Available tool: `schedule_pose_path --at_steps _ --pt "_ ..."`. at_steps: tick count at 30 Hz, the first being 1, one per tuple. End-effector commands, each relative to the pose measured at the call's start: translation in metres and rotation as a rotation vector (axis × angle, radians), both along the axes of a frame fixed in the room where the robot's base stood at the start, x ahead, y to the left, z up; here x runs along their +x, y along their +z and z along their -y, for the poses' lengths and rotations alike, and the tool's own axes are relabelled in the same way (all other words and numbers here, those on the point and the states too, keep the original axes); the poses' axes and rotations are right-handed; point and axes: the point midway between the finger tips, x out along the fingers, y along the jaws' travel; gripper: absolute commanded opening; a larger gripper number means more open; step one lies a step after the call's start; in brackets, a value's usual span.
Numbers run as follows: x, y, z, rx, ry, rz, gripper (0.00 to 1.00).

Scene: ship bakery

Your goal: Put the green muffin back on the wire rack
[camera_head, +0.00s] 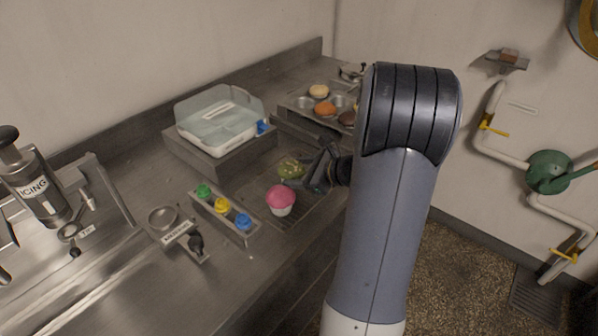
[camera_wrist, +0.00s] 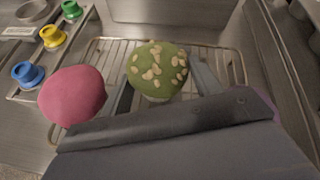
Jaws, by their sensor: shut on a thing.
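The green muffin (camera_wrist: 158,68), topped with pale flakes, is between the two fingers of my gripper (camera_wrist: 160,88) in the wrist view. My gripper is shut on it. The muffin also shows in the head view (camera_head: 290,168), partly hidden by my gripper (camera_head: 318,170). The wire rack (camera_wrist: 108,52) lies below and around the muffin. In the head view the rack (camera_head: 306,212) is partly covered by my arm. I cannot tell whether the muffin touches the rack. A pink-topped muffin (camera_head: 281,199) stands on the rack, left of my gripper in the wrist view (camera_wrist: 72,95).
A clear-lidded box (camera_head: 222,118) stands on a raised block behind the rack. A muffin tin (camera_head: 298,101) with several muffins is at the back. A holder with green, yellow and blue pieces (camera_head: 222,206) is left of the rack. A labelled sieve (camera_head: 163,217) lies farther left.

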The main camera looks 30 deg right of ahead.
Motion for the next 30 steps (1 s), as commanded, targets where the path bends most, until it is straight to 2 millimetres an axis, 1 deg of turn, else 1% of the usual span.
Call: schedule_pose_path --at_steps 5,9,10,13,20,24,26,30 --pt "0.000 0.001 0.000 0.000 0.000 0.000 0.47" --pt "0.000 -0.004 0.000 0.000 0.000 0.000 0.47" --pt "0.000 -0.004 0.000 0.000 0.000 0.000 0.61" --pt "0.000 -0.003 0.000 0.000 0.000 0.000 0.69" --pt "0.000 -0.002 0.000 0.000 0.000 0.000 0.69" --pt "0.000 0.004 0.000 0.000 0.000 0.000 0.69" --pt "-0.008 0.006 0.005 0.000 -0.002 0.002 0.69" --pt "-0.031 0.018 0.017 -0.002 -0.006 0.002 0.69"
